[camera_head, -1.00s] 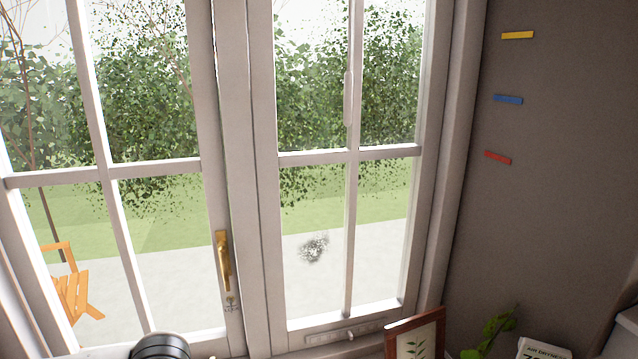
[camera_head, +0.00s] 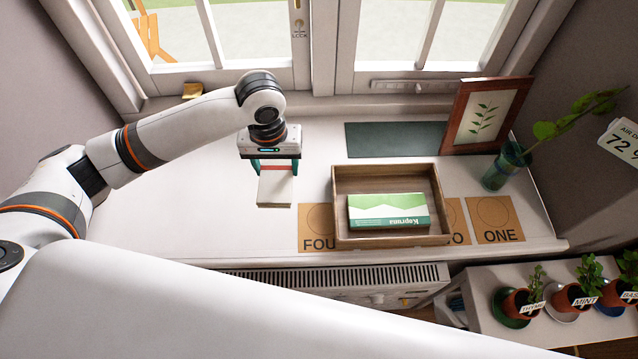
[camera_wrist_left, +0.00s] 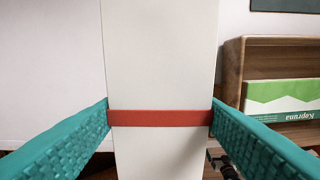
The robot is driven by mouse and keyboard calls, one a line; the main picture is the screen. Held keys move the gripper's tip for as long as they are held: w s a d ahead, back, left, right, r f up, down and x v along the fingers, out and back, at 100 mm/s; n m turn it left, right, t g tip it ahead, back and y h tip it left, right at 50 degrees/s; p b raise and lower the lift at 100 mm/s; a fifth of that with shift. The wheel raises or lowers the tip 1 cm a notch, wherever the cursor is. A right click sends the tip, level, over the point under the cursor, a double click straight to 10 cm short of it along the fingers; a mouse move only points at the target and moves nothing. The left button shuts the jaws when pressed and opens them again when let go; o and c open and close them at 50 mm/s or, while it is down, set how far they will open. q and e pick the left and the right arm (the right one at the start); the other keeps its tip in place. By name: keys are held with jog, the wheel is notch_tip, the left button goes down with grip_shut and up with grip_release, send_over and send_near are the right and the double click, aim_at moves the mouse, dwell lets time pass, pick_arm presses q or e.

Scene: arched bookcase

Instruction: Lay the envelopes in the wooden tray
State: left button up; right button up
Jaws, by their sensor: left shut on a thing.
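My left gripper (camera_head: 276,166) is shut on a white bundle of envelopes (camera_head: 274,190) with a red band across it. In the left wrist view the bundle (camera_wrist_left: 160,55) stands between the two teal fingers, the red band level with the fingertips. The bundle is left of the wooden tray (camera_head: 343,187), apart from it. The tray rests on the white sill and holds a green and white box (camera_head: 388,211) marked Kapruna. My right gripper is not in view.
Brown cards lie partly under the tray, one marked ONE (camera_head: 496,220) beside it. Behind are a dark green mat (camera_head: 395,140), a leaning framed leaf picture (camera_head: 487,115) and a plant in a glass (camera_head: 508,165). Herb pots stand lower right. The sill left of the bundle is clear.

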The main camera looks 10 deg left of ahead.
pick_arm(q)
notch_tip(320, 180, down, 8)
jog(key=shift+w+a+r+b, duration=0.1)
jog(key=shift+a+b, duration=0.05)
jog(key=shift+b, duration=0.15)
jog(key=shift+f, duration=2.35)
jog(key=o, duration=1)
jog(key=shift+f, duration=0.15)
jog(key=shift+o, duration=0.2)
